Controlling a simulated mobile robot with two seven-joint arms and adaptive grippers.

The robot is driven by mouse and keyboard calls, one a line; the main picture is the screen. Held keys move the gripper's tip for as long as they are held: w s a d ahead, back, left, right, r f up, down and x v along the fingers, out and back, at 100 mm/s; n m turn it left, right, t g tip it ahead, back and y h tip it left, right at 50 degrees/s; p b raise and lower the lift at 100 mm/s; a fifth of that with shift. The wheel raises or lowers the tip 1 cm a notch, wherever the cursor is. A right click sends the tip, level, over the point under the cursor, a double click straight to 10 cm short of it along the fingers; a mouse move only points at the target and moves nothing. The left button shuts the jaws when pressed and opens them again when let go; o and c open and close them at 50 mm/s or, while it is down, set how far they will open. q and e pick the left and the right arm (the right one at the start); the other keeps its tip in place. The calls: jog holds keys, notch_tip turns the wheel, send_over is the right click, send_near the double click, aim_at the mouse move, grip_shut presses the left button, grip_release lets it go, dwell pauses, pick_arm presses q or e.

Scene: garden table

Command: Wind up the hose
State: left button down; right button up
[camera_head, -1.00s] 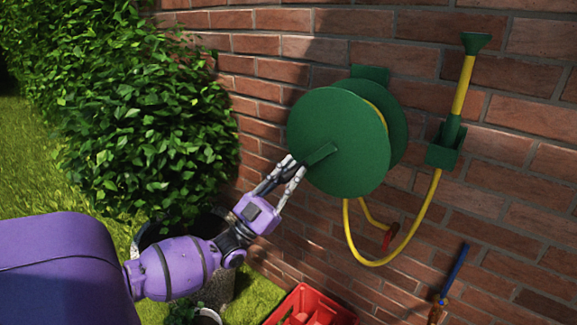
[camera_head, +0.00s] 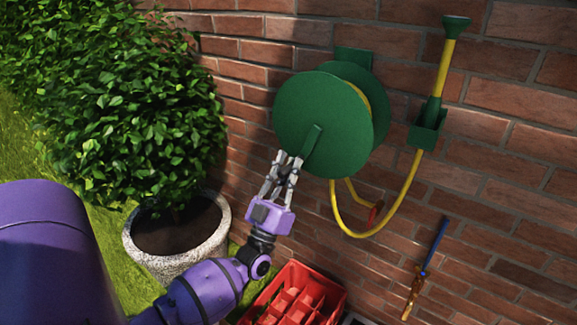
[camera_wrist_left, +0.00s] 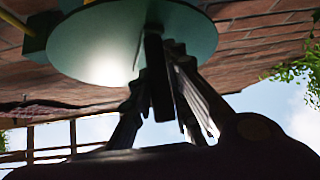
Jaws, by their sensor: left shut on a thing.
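The green hose reel (camera_head: 318,118) is mounted on the brick wall, its round front disc facing me; the disc also shows in the left wrist view (camera_wrist_left: 100,42). A green crank arm (camera_head: 312,142) lies on the disc, pointing down and left. My left gripper (camera_head: 287,160) is shut on the crank's handle (camera_wrist_left: 160,80), at the disc's lower left edge. The yellow hose (camera_head: 352,234) hangs in a loop from the reel up to a green holder (camera_head: 427,128), where the nozzle (camera_head: 455,24) stands upright. My right gripper is not in view.
A red crate (camera_head: 296,300) with compartments stands below the reel. A stone planter (camera_head: 150,256) with a leafy bush is at the left. A blue-handled tool (camera_head: 436,242) hangs on the wall at the lower right. A red piece (camera_head: 375,212) sits by the hose loop.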

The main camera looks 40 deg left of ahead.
pick_arm(q)
jog(key=shift+f, duration=0.1)
jog(key=c, duration=1.6)
grip_release()
jog(key=shift+c, duration=0.2)
jog(key=s+d+f, duration=0.2)
jog(key=s, duration=1.2)
jog(key=shift+d, duration=0.3)
jog(key=shift+c, duration=0.5)
